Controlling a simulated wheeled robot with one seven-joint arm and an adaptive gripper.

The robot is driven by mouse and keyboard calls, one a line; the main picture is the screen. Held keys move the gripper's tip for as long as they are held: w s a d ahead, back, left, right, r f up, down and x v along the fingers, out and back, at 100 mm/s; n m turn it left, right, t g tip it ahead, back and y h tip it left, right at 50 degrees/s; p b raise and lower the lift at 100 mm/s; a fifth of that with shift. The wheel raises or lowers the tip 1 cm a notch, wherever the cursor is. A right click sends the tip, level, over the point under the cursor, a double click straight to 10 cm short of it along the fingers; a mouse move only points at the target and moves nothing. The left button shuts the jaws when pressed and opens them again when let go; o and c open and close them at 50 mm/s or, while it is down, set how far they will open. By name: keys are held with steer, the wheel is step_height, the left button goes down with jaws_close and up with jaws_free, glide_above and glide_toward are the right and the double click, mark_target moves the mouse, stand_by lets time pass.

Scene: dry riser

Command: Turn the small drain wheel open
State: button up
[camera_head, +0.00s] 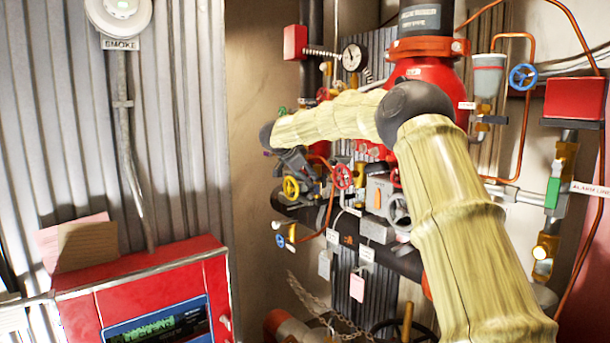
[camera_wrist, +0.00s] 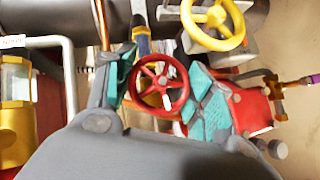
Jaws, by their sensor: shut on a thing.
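A small red handwheel (camera_wrist: 162,84) with a few spokes sits between the teal finger pads of my gripper (camera_wrist: 163,92) in the wrist view. One pad lies along its left side and the other along its right, and the gripper is shut on it. The wheel's stem and valve body are partly hidden. The red wheel (camera_head: 343,176) also shows in the head view, right of a yellow wheel (camera_head: 291,187). In the head view my arm covers part of the piping. I can read no drain label on the red wheel.
The yellow wheel (camera_wrist: 214,17) stands close to my right finger in the wrist view. A thick dark pipe (camera_head: 405,262) runs below the valves. Copper tubes and hanging tags crowd the area.

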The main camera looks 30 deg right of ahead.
steer(key=shift+o, duration=0.2)
steer(key=shift+n+g, duration=0.9)
steer(key=shift+g, duration=0.9)
steer(key=shift+r, duration=0.1)
steer(key=shift+c, duration=0.2)
